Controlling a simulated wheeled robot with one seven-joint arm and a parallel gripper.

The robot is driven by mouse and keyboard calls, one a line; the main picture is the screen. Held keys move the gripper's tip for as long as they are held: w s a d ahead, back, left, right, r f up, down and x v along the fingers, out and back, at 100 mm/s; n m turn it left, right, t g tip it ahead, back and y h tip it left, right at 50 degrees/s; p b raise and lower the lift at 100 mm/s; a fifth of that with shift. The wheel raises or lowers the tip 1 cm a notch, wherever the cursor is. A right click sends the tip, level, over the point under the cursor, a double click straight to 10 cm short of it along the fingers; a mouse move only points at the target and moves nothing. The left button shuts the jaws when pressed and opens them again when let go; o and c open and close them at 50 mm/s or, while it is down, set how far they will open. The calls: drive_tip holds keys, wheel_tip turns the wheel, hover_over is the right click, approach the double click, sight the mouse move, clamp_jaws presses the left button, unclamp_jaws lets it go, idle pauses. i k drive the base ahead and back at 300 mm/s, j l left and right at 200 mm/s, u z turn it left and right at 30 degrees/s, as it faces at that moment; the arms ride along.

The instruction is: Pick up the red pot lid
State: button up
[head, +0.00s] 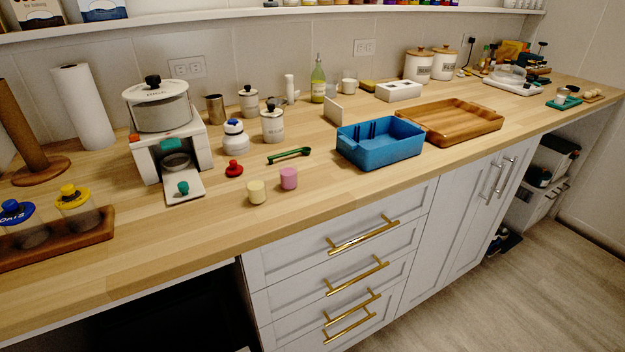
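A small red lid with a raised knob (234,170) lies on the wooden countertop (330,190), left of the middle of the head view. Nothing covers the red lid. My gripper is not in view.
Yellow (256,192) and pink (289,178) cups stand near the counter's front edge. A blue bin (380,151) and a wooden tray (490,128) are to the right. White canisters stand behind. A shelf (240,16) runs above. Bare counter lies in front of the lid.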

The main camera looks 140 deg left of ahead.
sight(234, 169)
drive_tip(key=u, duration=4.9)
